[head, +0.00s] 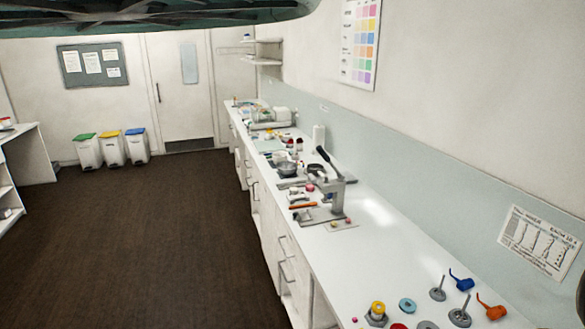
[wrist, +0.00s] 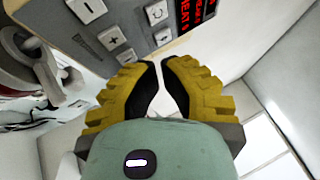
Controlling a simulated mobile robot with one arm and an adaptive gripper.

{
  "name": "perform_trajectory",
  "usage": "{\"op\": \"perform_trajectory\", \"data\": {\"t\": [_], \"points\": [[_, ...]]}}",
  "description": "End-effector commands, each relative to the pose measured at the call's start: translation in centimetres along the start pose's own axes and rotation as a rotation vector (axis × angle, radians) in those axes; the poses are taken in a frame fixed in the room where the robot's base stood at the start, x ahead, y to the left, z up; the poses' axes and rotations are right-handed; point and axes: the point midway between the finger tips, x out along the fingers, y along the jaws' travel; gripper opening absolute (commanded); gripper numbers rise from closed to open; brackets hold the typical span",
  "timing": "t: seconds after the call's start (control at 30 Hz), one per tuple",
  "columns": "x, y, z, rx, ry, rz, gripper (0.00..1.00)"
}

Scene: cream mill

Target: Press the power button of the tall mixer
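I cannot tell which button is power, or whether this panel belongs to the tall mixer. My gripper (wrist: 162,64) has its yellow fingertips almost together below the panel, with nothing held between them. It looks apart from the buttons. My gripper is not visible in the head view.
In the head view, a long white counter (head: 375,225) runs along the right wall. A grey lever press (head: 335,190) stands on it, with small tools and fittings nearer. Bins (head: 112,148) stand at the back wall. The brown floor (head: 130,235) is clear.

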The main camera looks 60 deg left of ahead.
Motion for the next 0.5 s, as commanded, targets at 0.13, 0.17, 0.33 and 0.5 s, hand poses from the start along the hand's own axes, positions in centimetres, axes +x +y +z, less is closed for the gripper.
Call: {"op": "perform_trajectory", "data": {"t": [0.13, 0.17, 0.33, 0.5], "points": [[0.04, 0.06, 0.0, 0.0, 0.0, 0.0, 0.0], [0.06, 0.08, 0.01, 0.0, 0.0, 0.0, 0.0], [0.18, 0.16, 0.05, 0.0, 0.001, 0.0, 0.0], [0.31, 0.22, 0.1, -0.001, 0.001, 0.0, 0.0]]}}
